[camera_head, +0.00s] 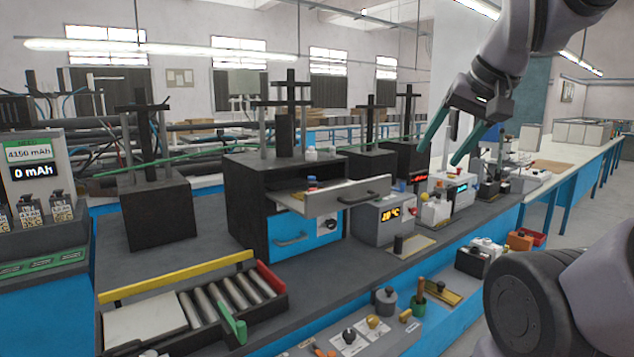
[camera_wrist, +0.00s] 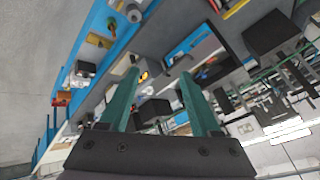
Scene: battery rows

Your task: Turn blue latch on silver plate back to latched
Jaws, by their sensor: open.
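I cannot make out a blue latch on a silver plate for certain in either view. In the head view, small pale plates (camera_head: 351,343) with a black knob and a brass knob lie on the lower front ledge, and no blue latch is clear on them. My gripper (camera_head: 438,157) is raised above the back right of the bench, with its two green fingers apart and nothing between them. In the wrist view, my gripper (camera_wrist: 159,73) is also open and empty, with the bench beyond it tilted and small.
A black cabinet (camera_head: 247,200) with a pulled-out grey drawer (camera_head: 335,200) stands mid-bench. A roller tray (camera_head: 270,307) is at the front left. A grey box with a yellow display (camera_head: 380,220) stands right of the cabinet. The floor (camera_head: 600,215) at the right is clear.

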